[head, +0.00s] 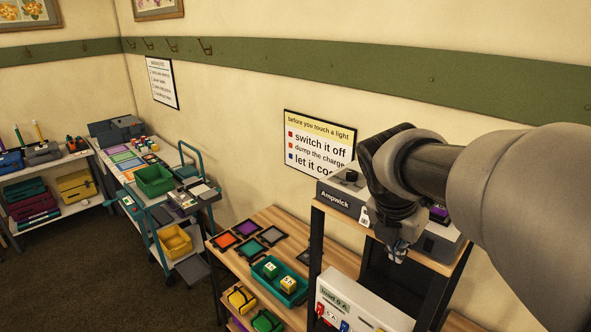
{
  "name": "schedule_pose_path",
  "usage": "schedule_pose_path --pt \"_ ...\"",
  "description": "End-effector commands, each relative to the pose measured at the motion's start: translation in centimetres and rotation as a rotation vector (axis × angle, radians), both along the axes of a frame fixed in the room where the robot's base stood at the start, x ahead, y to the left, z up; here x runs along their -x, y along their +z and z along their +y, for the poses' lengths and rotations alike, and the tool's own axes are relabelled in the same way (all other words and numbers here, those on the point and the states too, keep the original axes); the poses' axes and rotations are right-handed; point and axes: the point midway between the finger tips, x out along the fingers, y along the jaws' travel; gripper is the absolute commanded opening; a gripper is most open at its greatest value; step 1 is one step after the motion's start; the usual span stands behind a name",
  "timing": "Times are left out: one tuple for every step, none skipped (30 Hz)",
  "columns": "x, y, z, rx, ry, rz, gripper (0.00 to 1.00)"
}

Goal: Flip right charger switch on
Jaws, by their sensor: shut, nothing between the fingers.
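A grey charger box labelled Ampwick (338,197) sits on the wooden shelf top, with a black knob (352,176) on it. A second grey box (440,243) stands to its right, partly hidden behind my arm, with something purple on top. No switch can be made out clearly on either one. My gripper (397,256) points down in front of the boxes, near the shelf's front edge. Its fingers are together and hold nothing. I cannot tell whether it touches a box.
Below the shelf is a white panel (352,303) marked load, with red and blue connectors. A wooden table (238,259) to the left holds a green tray (289,292) and several coloured squares. A teal cart (212,197) stands further left. Carpet lies clear at the lower left.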

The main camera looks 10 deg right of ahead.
Motion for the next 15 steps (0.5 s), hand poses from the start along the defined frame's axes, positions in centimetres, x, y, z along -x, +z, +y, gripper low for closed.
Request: schedule_pose_path --pt "-0.05 -0.01 -0.07 0.0 0.0 0.0 0.0" --pt "-0.08 -0.02 -0.08 0.0 0.0 0.0 0.0" --pt "-0.08 -0.02 -0.08 -0.001 0.0 -0.001 0.0" --pt "-0.08 -0.02 -0.08 -0.001 0.0 -0.001 0.0" --pt "-0.08 -0.03 -0.07 -0.001 0.0 -0.001 0.0" --pt "-0.08 -0.02 -0.07 -0.001 0.0 -0.001 0.0" --pt "-0.07 -0.02 -0.06 -0.001 0.0 -0.001 0.0" --pt "-0.07 -0.02 -0.06 -0.001 0.0 -0.001 0.0" --pt "-0.07 -0.02 -0.06 0.0 0.0 0.0 0.0" --pt "-0.08 -0.06 -0.06 0.002 0.0 -0.001 0.0" --pt "-0.09 -0.14 -0.08 0.005 0.0 -0.004 0.0" --pt "-0.11 -0.33 -0.12 0.013 0.0 -0.01 0.0" --pt "-0.15 -0.51 -0.17 0.021 0.0 -0.017 0.0" --pt "-0.2 -0.69 -0.25 0.033 0.001 -0.024 0.0" --pt "-0.28 -0.91 -0.33 0.05 0.001 -0.037 0.0"
